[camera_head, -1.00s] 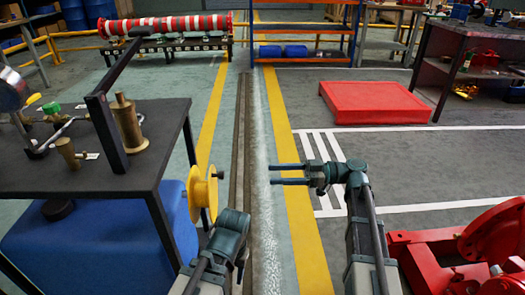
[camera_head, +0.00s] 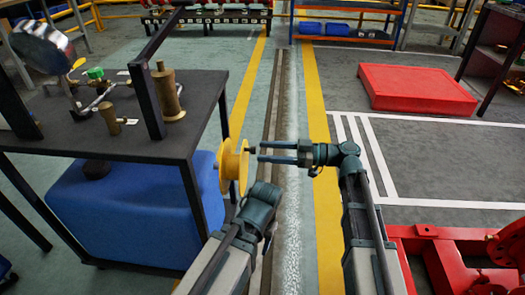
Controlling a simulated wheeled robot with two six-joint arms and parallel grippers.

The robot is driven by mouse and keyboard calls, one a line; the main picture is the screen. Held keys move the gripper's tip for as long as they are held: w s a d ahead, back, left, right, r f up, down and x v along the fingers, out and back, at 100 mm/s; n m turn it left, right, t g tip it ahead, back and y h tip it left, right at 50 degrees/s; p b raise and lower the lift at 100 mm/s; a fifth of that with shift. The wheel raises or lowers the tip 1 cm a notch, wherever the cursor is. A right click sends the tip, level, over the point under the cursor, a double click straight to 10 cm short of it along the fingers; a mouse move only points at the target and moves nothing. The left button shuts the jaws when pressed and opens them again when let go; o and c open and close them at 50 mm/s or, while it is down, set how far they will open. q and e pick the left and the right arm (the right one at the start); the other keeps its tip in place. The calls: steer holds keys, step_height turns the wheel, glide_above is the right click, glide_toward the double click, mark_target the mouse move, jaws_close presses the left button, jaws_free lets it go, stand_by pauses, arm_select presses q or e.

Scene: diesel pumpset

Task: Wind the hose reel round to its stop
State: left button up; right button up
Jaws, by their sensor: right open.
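The yellow hose reel (camera_head: 229,172) stands at the right side of the dark table, above the floor. A small dark handle (camera_head: 251,150) sticks out from its right face. My right gripper (camera_head: 262,152) points left with its two fingers parted and nothing seen between them. Its fingertips are just right of the handle; I cannot tell whether they touch it. My left arm ends at a dark wrist (camera_head: 262,203) below and right of the reel. Its fingers are hidden, so its jaw state does not show.
The dark table (camera_head: 100,148) carries brass parts (camera_head: 168,92) and a pipe assembly, with a blue tank (camera_head: 120,215) beneath. Red machinery (camera_head: 450,260) stands at lower right. A red platform (camera_head: 415,88) lies farther back. The floor between is clear.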

steer(key=shift+a, duration=0.9)
jaws_close()
stand_by(0.9)
